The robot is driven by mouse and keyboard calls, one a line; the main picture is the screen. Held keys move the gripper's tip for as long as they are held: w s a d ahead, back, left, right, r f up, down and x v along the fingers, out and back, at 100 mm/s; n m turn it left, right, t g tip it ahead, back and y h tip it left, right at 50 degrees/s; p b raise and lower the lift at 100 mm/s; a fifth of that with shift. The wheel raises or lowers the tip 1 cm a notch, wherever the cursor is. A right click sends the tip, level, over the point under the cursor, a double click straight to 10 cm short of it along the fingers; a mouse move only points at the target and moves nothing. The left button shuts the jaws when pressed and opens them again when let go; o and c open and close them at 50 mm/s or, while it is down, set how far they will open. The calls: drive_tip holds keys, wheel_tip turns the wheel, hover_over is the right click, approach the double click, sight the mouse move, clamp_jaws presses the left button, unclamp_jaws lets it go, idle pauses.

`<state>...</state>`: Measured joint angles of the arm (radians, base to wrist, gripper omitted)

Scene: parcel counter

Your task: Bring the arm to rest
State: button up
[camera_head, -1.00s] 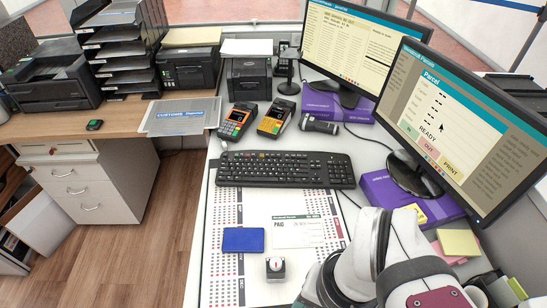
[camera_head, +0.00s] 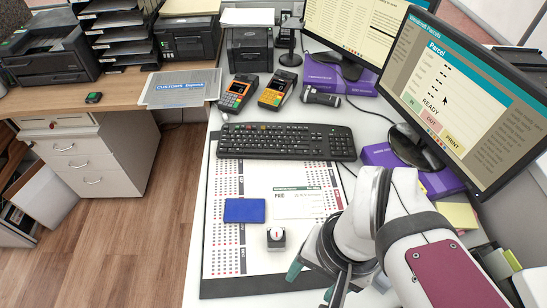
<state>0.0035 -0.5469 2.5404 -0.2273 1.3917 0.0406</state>
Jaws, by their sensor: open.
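My arm reaches in from the lower right of the head view, over the right end of the counter. My gripper (camera_head: 312,283) points down near the front edge of the desk mat. Its greenish fingertips are apart, with nothing seen between them. A blue pad (camera_head: 244,211) and a white slip marked PAID (camera_head: 300,203) lie on the mat (camera_head: 222,262).
Two card terminals (camera_head: 237,94) and a scanner (camera_head: 321,97) are farther back. A large monitor (camera_head: 457,100) stands close behind my arm. Sticky notes (camera_head: 458,215) lie to the right. The floor at left is clear.

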drive_tip(key=o, duration=0.5)
drive_tip(key=w+r+m, duration=0.1)
drive_tip(key=w+r, duration=0.1)
drive_tip(key=w+r+m, duration=0.2)
drive_tip(key=w, duration=0.1)
drive_tip(key=w+a+r+m, duration=0.1)
drive_tip(key=w+r, duration=0.1)
drive_tip(key=w, duration=0.1)
drive_tip(key=shift+w+r+m+h, duration=0.15)
drive_tip(key=shift+r+m+h, duration=0.2)
drive_tip(key=shift+m+h, duration=0.05)
drive_tip(key=shift+c, duration=0.2)
drive_tip(key=w+a+r+m+h, duration=0.1)
drive_tip(key=w+a+r+m, duration=0.2)
drive_tip(key=w+r+m, duration=0.5)
wheel_tip(320, 180, down, 12)
drive_tip(key=w, duration=0.1)
drive_tip(key=shift+w+a+n, duration=0.15)
drive_tip(key=shift+a+n, duration=0.15)
drive_tip(key=shift+r, duration=0.15)
